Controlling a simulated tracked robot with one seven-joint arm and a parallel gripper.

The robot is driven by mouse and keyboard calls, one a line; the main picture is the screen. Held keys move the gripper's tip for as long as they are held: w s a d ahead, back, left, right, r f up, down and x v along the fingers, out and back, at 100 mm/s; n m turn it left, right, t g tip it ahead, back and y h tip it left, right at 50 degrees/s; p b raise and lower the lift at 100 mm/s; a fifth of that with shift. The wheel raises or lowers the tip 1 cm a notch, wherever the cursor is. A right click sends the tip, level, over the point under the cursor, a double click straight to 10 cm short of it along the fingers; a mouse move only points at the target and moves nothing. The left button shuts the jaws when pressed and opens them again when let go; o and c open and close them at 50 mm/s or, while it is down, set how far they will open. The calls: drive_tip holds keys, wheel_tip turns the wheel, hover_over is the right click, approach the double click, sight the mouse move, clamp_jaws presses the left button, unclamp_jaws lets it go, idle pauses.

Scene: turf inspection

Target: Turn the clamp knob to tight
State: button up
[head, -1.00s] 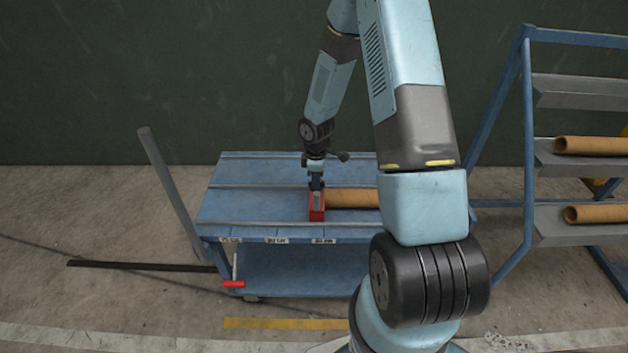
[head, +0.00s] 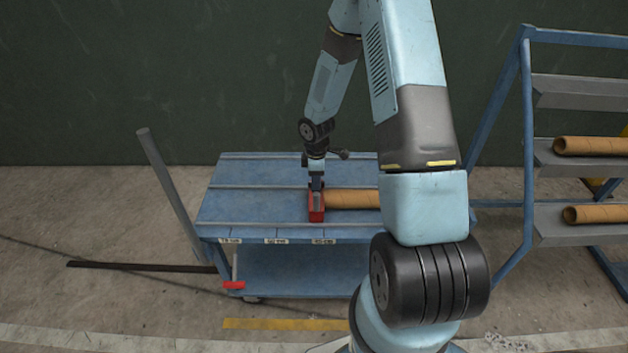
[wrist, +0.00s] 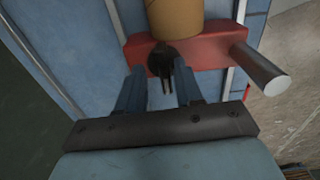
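The clamp is a red block (head: 316,215) on the blue cart top, at the left end of a cardboard tube (head: 352,199). In the wrist view the red clamp body (wrist: 205,52) lies across the top, with a black knob (wrist: 161,58) on its near face. My gripper (wrist: 159,84) points at the knob, with one finger on each side of it. The fingers are apart, with a gap visible beside the knob; contact is not visible. In the head view my gripper (head: 316,187) is above the clamp, and the knob is not discernible. The knob's setting cannot be read.
A grey metal cylinder (wrist: 257,69) sticks out at the clamp's right end. The blue cart (head: 235,205) carries small labels on its front edge. A rack (head: 527,150) with tubes stands at right. My arm hides the cart's right part.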

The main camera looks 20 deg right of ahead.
drive_tip(key=shift+s, duration=0.1)
drive_tip(key=shift+r, duration=0.15)
wheel_tip(320, 180, up, 13)
drive_tip(key=shift+r, duration=0.2)
idle(0.4)
drive_tip(key=shift+r, duration=0.1)
idle(0.3)
drive_tip(key=s+r+m+t+h, duration=0.1)
drive_tip(key=s+r+m, duration=0.35)
drive_tip(key=r, duration=0.55)
drive_tip(key=s+r+m+t+h, duration=0.1)
drive_tip(key=s+r+m, duration=0.2)
drive_tip(key=s+r, duration=0.5)
drive_tip(key=s+r+m+t+y, duration=0.2)
drive_tip(key=s+r+m, duration=0.5)
drive_tip(key=s+r, duration=0.6)
drive_tip(key=s+t, duration=0.1)
drive_tip(key=s, duration=0.2)
drive_tip(key=shift+a+r+t, duration=0.15)
drive_tip(key=shift+a+t, duration=0.15)
drive_tip(key=shift+a, duration=0.05)
